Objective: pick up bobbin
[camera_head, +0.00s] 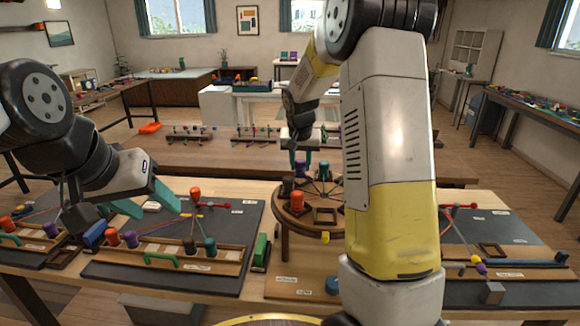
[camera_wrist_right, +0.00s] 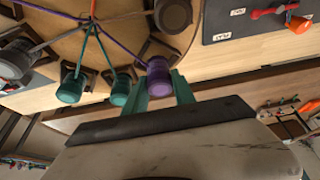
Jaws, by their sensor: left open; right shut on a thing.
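My right gripper (camera_wrist_right: 160,92) is shut on a purple bobbin (camera_wrist_right: 158,78) at the edge of the round wooden braiding stand (camera_head: 277,213). A purple cord runs from this bobbin toward the stand's middle. In the head view my right gripper (camera_head: 302,158) is at the far side of the stand, partly hidden by my arm. Two teal bobbins (camera_wrist_right: 120,94) (camera_wrist_right: 70,88) and a dark grey one (camera_wrist_right: 14,64) sit beside it on the stand. An orange bobbin (camera_head: 297,200) stands at the near side. My left gripper (camera_head: 150,202) is open and empty above the left mat.
A dark mat (camera_head: 240,215) on the left holds a wooden rack (camera_head: 130,268) with several bobbins. A green block (camera_head: 262,250) stands beside it. Another mat (camera_head: 520,228) lies on the right. My right arm hides part of the stand. A further table (camera_head: 200,155) stands behind.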

